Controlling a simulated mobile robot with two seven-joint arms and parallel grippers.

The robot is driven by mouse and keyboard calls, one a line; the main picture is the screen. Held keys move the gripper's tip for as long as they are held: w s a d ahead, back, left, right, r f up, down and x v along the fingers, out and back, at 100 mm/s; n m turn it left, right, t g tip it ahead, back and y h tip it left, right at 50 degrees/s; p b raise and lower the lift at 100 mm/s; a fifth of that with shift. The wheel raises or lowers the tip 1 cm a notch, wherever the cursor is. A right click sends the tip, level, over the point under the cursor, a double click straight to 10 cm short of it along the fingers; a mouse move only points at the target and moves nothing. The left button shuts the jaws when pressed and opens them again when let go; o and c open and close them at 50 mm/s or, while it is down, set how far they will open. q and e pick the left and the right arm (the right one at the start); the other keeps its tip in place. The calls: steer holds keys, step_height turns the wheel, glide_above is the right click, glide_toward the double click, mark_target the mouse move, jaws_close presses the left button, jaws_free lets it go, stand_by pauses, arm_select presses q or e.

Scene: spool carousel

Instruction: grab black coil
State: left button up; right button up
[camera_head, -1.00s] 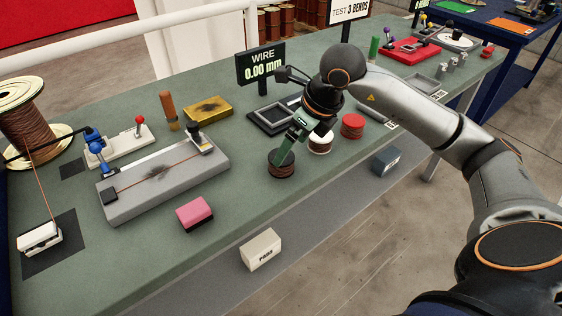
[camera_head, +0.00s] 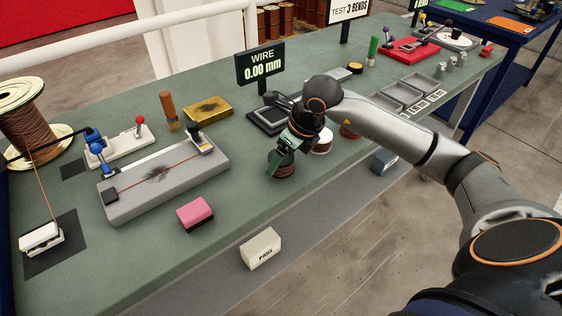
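The black coil (camera_head: 286,171), a small dark spool with brownish winding, sits near the front edge of the green table. My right gripper (camera_head: 280,158) is right over it, with its green fingers angled down at the coil's top and left side. The gripper hides much of the coil's top. I cannot tell whether the fingers are apart or closed on it. A white coil (camera_head: 322,146) stands just right of the black one, and a red coil (camera_head: 347,134) is mostly hidden behind my arm. My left gripper is not in view.
A dark tray (camera_head: 266,121) lies behind the gripper, below the wire display (camera_head: 260,68). A grey drawing bench (camera_head: 165,180), a pink block (camera_head: 195,214) and a yellow box (camera_head: 208,109) are to the left.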

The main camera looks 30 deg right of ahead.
jaws_close()
stand_by(0.5)
steer(key=shift+r, duration=0.1)
